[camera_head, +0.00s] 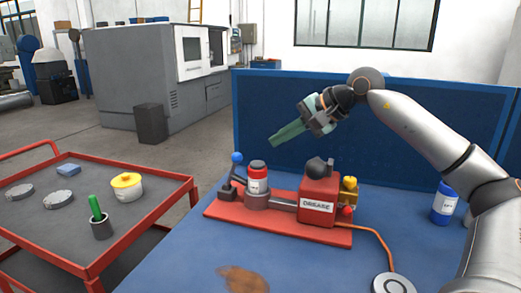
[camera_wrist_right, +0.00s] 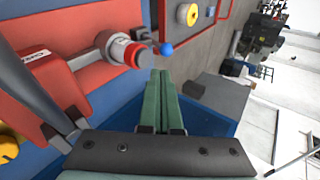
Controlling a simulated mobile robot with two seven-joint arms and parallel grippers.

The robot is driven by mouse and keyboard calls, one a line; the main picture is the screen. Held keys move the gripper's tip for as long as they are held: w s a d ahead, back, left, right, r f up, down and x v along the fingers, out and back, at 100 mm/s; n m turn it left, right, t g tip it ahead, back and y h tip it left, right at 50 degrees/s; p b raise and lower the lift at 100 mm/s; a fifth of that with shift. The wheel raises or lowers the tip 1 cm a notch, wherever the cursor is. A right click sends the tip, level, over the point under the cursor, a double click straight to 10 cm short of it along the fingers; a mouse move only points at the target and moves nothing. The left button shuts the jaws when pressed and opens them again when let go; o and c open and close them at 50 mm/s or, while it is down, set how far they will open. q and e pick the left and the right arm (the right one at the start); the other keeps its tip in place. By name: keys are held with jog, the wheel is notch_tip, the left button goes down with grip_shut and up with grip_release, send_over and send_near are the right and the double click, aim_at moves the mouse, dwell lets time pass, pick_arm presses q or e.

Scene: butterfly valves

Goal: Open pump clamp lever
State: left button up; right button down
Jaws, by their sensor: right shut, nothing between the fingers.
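The grease pump (camera_head: 318,203) sits on a red base plate on the blue table. Its red box carries a label reading GREASE. At the left end a black clamp lever with a blue ball knob (camera_head: 237,158) stands up beside a red and white cartridge (camera_head: 257,178). In the right wrist view the blue knob (camera_wrist_right: 166,48) is just beyond the fingertips, near the cartridge end (camera_wrist_right: 131,50). My right gripper (camera_head: 272,144) is shut and empty, in the air above and behind the pump, apart from the lever. My left gripper is out of view.
A red-framed cart (camera_head: 150,225) at left holds a yellow-lidded pot (camera_head: 127,188), a green-handled tool in a cup and metal discs. A blue panel (camera_head: 420,150) stands behind the table. A blue bottle (camera_head: 444,205) and an orange hose (camera_head: 378,238) are at right.

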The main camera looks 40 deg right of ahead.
aim_at(252, 164)
jog(key=p+x, duration=0.1)
jog(key=x, duration=0.8)
jog(key=shift+w+a+f, duration=0.15)
jog(key=shift+w+f, duration=0.1)
jog(key=shift+w, duration=0.05)
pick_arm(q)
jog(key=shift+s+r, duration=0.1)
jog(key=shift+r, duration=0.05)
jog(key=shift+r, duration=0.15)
